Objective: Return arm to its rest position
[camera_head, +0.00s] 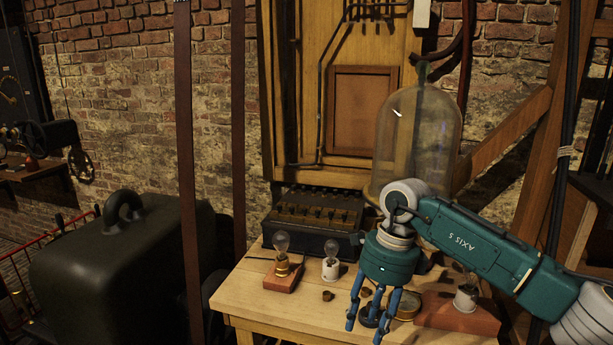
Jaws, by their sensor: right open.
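My right arm comes in from the right, teal with grey joints. My right gripper (373,318) points down over the front of the wooden table, with its blue fingers apart and nothing seen between them. A small dark round thing lies behind the fingers, and I cannot tell whether they touch it. My left gripper is not in view.
The table (240,297) bears a bulb on a wooden block (282,278), a bulb on a white base (330,262), a dark box (312,220), a glass dome (415,130) and a reddish block with a bulb (466,292). A dark tank (110,270) stands left.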

